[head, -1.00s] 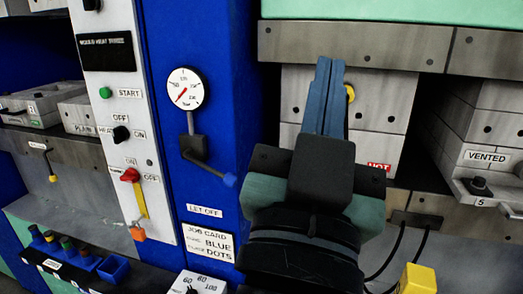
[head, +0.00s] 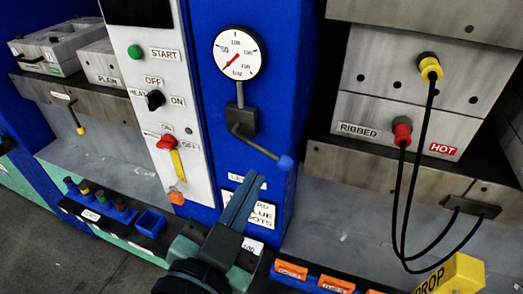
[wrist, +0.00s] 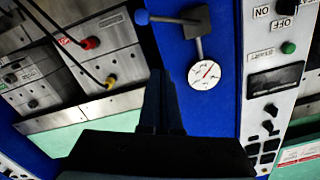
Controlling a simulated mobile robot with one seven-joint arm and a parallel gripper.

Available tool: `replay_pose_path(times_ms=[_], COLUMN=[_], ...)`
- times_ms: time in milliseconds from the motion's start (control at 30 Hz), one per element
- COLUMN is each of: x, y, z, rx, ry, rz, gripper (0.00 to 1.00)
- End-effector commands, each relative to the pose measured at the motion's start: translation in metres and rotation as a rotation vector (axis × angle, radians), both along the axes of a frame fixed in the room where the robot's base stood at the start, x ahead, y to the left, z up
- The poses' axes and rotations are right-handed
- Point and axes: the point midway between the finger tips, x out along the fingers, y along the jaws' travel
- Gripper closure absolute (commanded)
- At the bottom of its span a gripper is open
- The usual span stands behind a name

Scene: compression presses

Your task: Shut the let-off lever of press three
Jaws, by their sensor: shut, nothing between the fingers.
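The let-off lever (head: 258,147) is a dark arm ending in a blue knob (head: 286,163). It slopes down to the right from a dark valve body (head: 242,120) under a round white gauge (head: 238,53) on the blue column. The wrist view, turned over, shows the knob (wrist: 142,17) and the gauge (wrist: 204,74) whole. My gripper (head: 256,178) is shut and empty. Its fingertips lie below and left of the knob in the head view, with a gap in the picture. It covers part of the label below the lever. The wrist view also shows my gripper (wrist: 160,76).
A grey control panel (head: 160,105) with a red-and-yellow switch (head: 168,142) stands left of the column. On the right, a mould marked RIBBED and HOT (head: 395,132) carries hanging black cables (head: 410,215).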

Motion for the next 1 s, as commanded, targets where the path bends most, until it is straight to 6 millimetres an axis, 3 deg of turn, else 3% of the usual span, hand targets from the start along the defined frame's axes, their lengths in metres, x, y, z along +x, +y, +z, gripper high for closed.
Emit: replay_pose_path(times_ms=[167,633,800,1000], x=[0.013,0.098,0.104,0.108], y=[-0.004,-0.031,-0.021,-0.018], z=[0.002,0.000,-0.029,-0.040], rx=[-0.002,0.000,-0.001,-0.001], ry=[0.000,0.000,0.004,0.001], rz=[-0.002,-0.002,0.000,0.000], gripper=[1.00,1.00,1.00,1.00])
